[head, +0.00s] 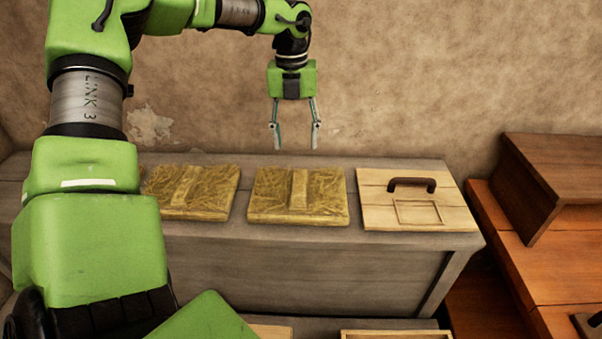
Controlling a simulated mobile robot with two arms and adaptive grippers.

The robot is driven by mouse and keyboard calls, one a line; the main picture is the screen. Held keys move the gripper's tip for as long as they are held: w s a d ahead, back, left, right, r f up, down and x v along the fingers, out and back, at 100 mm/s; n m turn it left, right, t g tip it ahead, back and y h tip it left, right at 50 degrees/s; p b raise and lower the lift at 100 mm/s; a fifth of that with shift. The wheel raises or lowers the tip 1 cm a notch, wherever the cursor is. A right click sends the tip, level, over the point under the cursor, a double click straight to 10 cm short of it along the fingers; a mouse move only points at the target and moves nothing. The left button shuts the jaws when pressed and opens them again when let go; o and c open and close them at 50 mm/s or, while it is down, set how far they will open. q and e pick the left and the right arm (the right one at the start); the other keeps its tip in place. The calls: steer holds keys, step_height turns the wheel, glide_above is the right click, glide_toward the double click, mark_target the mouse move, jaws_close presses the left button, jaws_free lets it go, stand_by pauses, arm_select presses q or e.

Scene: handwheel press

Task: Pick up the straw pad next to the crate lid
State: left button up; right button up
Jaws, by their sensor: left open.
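Two square straw pads lie flat on a grey wooden bench. The straw pad next to the crate lid (272,197) is in the middle, with a raised strip across its centre. The other straw pad (212,193) is to its left, partly hidden by my left arm. The crate lid (414,215), pale wood with a dark handle, lies just right of the middle pad with a small gap. My left gripper (296,141) points down, open and empty, above the back of the bench, higher than the middle pad and apart from it. My right gripper is not in view.
The grey bench (300,261) has a bare strip along its back and front edges. Reddish wooden furniture (552,262) stands at the right. A plastered wall (400,80) is close behind the bench. Parts of pale wooden boxes (395,335) show at the bottom edge.

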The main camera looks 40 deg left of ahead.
arm_select(q)
steer(key=b, duration=0.3)
glide_toward(299, 185)
steer(key=shift+s, duration=0.25)
step_height(299, 185, down, 3)
steer(key=shift+w+f+b, duration=0.1)
steer(key=shift+w+b, duration=0.05)
steer(key=shift+b, duration=0.7)
steer(key=shift+w+f, duration=0.1)
steer(key=shift+f, duration=0.6)
step_height(299, 185, down, 4)
steer(key=shift+w+d+r+b, duration=0.15)
steer(key=shift+b, duration=0.7)
steer(key=shift+f, duration=0.25)
steer(key=shift+r, duration=0.1)
steer(key=c, duration=1.4)
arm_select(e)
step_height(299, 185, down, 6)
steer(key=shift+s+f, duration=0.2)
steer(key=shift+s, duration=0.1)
